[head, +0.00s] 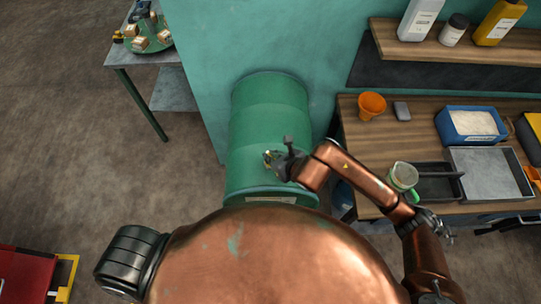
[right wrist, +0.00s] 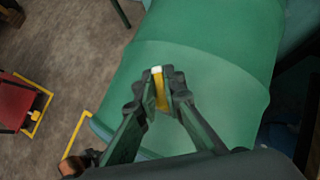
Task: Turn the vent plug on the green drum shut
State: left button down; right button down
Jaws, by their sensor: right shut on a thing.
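The green drum (head: 268,115) stands in the middle of the head view against the teal wall. It also fills much of the right wrist view (right wrist: 205,50). My right gripper (head: 274,158) is over the near part of the drum. In the right wrist view its fingers (right wrist: 160,90) are shut on a small yellow piece with a pale end, which appears to be the vent plug (right wrist: 160,92). The plug's lower part and its seat are hidden by the fingers, so I cannot tell how far it is turned. My left gripper is out of view.
A wooden bench (head: 372,193) right of the drum holds an orange cup (head: 372,105), a glass jug (head: 403,176) and trays, close to my right arm. A shelf (head: 470,50) with bottles hangs above. A grey table (head: 118,52) stands upper left. The left floor is mostly clear.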

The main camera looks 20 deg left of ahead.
jog(key=m+h+b, duration=0.1)
jog(key=b, duration=0.1)
jog(key=m+t+h+b, duration=0.1)
jog(key=m+b, duration=0.1)
jog(key=m+t+h+b, duration=0.1)
jog(key=m+b, duration=0.1)
jog(key=shift+a+f, duration=0.1)
jog(key=shift+f, duration=0.2)
jog(key=shift+r+m+t+h+b, duration=0.15)
jog(key=shift+m+t+h+b, duration=0.25)
jog(key=shift+m+h+b, duration=0.7)
jog(key=shift+y+b, duration=0.3)
jog(key=shift+y, duration=0.1)
jog(key=shift+s, duration=0.1)
jog(key=c, duration=2)
grip_release()
jog(key=shift+c, duration=0.2)
jog(key=shift+r, duration=0.1)
jog(key=shift+s+r, duration=0.25)
jog(key=shift+r, duration=0.25)
jog(key=v, duration=1.1)
jog(key=shift+f, duration=0.2)
